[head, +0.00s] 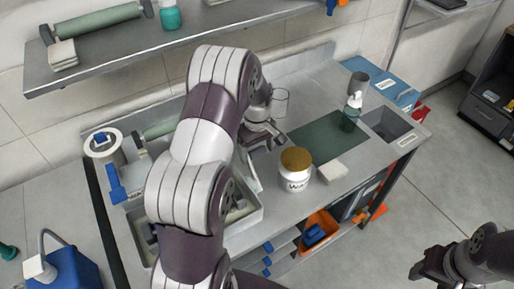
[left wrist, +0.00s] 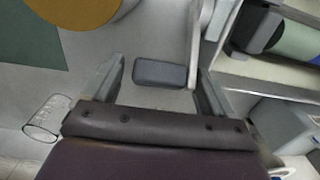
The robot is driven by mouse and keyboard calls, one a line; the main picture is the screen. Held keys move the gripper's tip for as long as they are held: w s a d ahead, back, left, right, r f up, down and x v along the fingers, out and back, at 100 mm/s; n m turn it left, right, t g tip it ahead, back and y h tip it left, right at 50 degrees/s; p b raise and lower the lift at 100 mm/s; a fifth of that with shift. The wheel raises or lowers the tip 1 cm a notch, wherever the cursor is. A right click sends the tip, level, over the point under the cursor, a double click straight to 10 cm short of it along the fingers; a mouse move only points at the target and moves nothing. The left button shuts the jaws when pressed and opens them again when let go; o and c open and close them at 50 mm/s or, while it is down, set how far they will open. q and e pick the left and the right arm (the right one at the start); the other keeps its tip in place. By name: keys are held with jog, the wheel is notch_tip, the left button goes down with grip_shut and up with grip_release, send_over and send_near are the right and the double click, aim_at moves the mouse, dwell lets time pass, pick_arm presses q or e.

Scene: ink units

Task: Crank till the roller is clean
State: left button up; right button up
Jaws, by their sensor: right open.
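The ink unit (head: 255,216) is a grey tray-like body on the bench, largely hidden behind my left arm. A green roller (head: 160,129) shows left of the arm in the head view, and a green roller end (left wrist: 298,42) shows at the right of the left wrist view. A dark grey crank grip (left wrist: 160,73) on a pale arm (left wrist: 197,35) lies between the spread fingers of my left gripper (left wrist: 158,80), with gaps on both sides. In the head view my left gripper (head: 266,134) is above the bench. My right gripper (head: 422,270) is open and empty over the floor at lower right.
A shelf (head: 115,61) hangs above. A blue container (head: 70,272) stands at lower left.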

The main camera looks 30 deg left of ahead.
pick_arm(q)
jog(key=shift+s+a, duration=0.1)
jog(key=c, duration=1.3)
jog(key=shift+o, duration=0.2)
jog(key=shift+s+d+r+t+y+b, duration=0.1)
jog(key=shift+d+r+t+y+b, duration=0.2)
jog(key=shift+d+r+y+b, duration=0.15)
jog(key=shift+s+d+r, duration=0.3)
jog(key=shift+d+r, duration=0.05)
jog(key=shift+d, duration=0.3)
jog(key=shift+s+d+y, duration=0.15)
jog(key=shift+d+y, duration=0.1)
jog(key=shift+d, duration=0.05)
jog(key=b, duration=0.2)
jog(key=s+d+t+y+b, duration=0.1)
jog(key=b, duration=0.1)
jog(key=d+y+b, duration=0.1)
jog(key=b, duration=0.2)
jog(key=shift+s+d+r+t, duration=0.2)
jog(key=shift+d+r+t, duration=0.05)
jog(key=shift+r+t, duration=0.05)
